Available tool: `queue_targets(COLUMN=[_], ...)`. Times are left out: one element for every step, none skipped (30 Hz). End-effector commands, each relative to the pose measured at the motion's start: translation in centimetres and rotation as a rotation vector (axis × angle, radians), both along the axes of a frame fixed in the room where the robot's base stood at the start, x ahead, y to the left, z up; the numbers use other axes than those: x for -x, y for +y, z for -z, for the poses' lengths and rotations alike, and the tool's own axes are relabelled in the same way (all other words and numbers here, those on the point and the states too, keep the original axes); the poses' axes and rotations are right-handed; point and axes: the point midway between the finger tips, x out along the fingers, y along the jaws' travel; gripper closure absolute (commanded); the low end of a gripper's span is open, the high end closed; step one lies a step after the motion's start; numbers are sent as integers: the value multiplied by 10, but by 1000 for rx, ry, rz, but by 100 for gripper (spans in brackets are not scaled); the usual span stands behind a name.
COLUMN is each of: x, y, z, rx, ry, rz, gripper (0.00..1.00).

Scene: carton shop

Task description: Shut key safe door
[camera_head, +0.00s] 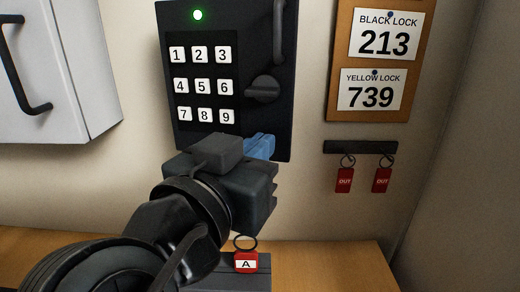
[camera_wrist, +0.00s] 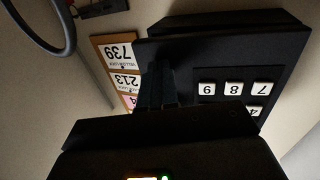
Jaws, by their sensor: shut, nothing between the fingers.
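The black key safe (camera_head: 228,135) hangs on the wall in the head view. Its front has a number keypad (camera_head: 204,84), a lit green lamp, a knob (camera_head: 263,89) and a dark bar handle at upper right. My gripper (camera_head: 260,146) is shut and empty, its blue fingers at the safe's lower right front. In the wrist view the safe (camera_wrist: 220,55) appears upside down, and my fingers (camera_wrist: 157,85) reach to its front beside the keypad. I cannot tell whether they touch it. The door looks closed or nearly so; any small gap is hidden.
A red tag marked A (camera_head: 246,263) with a ring lies on a dark block on the wooden bench (camera_head: 320,262). A number board (camera_head: 380,60) and a rack (camera_head: 360,147) with two red OUT tags hang right. A white cabinet (camera_head: 60,70) is left.

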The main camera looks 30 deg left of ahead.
Motion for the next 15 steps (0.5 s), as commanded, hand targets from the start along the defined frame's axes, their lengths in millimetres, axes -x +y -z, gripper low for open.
queue_targets(x=[0, -1, -2, -2, -3, -5, -6, -7, -9, -10, -12, -13, -15, -16, -18], y=[0, 0, 1, 1, 1, 2, 2, 2, 3, 3, 4, 4, 5, 5, 6], z=[0, 0, 0, 0, 0, 0, 0, 1, 1, 1, 1, 1, 1, 1, 0], rx=[0, 0, 0, 0, 0, 0, 0, 1, 1, 1, 1, 0, 0, 0, 0], ry=[0, 0, 0, 0, 0, 0, 0, 0, 0, 0, 0, 0, 0, 0, 0], rz=[0, 0, 0, 0, 1, 1, 1, 1, 1, 1, 1, 1, 1, 0, 0], gripper=[100, 100, 100, 100, 100, 100, 100, 100, 100, 100, 100, 100, 100, 100, 100])
